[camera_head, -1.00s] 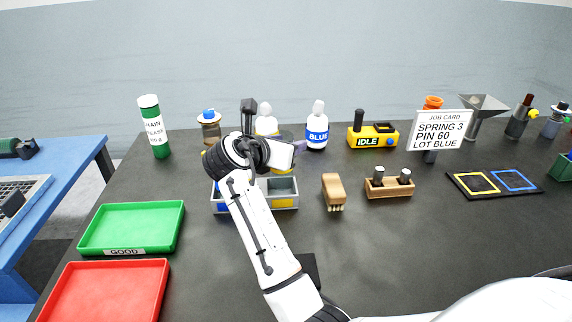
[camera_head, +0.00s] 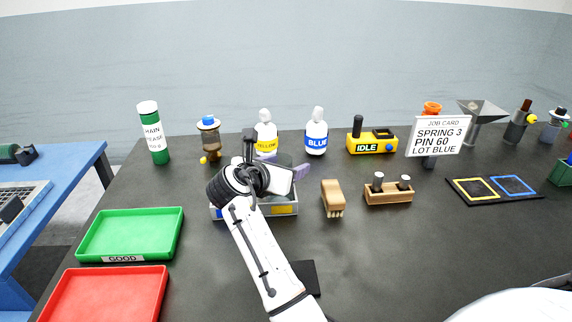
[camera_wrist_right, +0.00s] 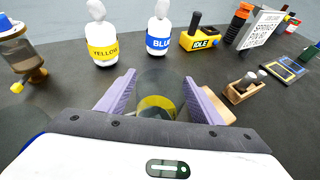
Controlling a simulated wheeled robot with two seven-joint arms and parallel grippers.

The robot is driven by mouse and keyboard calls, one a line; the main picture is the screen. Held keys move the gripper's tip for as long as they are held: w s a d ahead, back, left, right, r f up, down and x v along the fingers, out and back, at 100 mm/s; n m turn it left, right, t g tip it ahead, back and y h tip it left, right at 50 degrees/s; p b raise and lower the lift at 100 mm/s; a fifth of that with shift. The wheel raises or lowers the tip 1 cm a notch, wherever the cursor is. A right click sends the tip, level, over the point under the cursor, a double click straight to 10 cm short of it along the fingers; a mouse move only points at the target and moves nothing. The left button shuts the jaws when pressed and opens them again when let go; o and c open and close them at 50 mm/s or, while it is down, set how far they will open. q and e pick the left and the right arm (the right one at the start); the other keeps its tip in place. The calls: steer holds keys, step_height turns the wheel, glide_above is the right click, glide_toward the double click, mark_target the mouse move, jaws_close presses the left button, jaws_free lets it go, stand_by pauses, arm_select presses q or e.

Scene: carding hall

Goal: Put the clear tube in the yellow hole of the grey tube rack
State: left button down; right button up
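My right gripper (camera_head: 283,163) reaches over the grey box-like rack (camera_head: 292,209), which has a blue and a yellow panel on its front. In the right wrist view its two purple fingers (camera_wrist_right: 158,88) stand apart on either side of a smoky see-through cylinder, the clear tube (camera_wrist_right: 158,78). They appear to touch its sides. The tube also shows dimly in the head view (camera_head: 283,158). Yellow shows through its lower part. The gripper and wrist hide most of the rack, so its holes and the tube's lower end cannot be made out. My left gripper is out of view.
Behind stand a yellow-label bottle (camera_head: 265,130), a blue-label bottle (camera_head: 316,132) and an amber container (camera_head: 208,138). A wooden brush (camera_head: 333,198) and a wooden block with pegs (camera_head: 388,190) are to the right. Green (camera_head: 130,210) and red (camera_head: 70,300) trays are left.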

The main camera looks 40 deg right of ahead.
steer(key=shift+s+a+r, duration=0.1)
steer(key=shift+a+r, duration=0.15)
steer(key=shift+a, duration=0.05)
steer(key=v, duration=0.7)
steer(key=shift+d, duration=0.2)
steer(key=x, duration=0.8)
steer(key=r, duration=0.5)
steer(key=shift+s+a+r, duration=0.1)
steer(key=shift+a+r, duration=0.2)
steer(key=shift+r, duration=0.1)
steer(key=shift+f, duration=0.1)
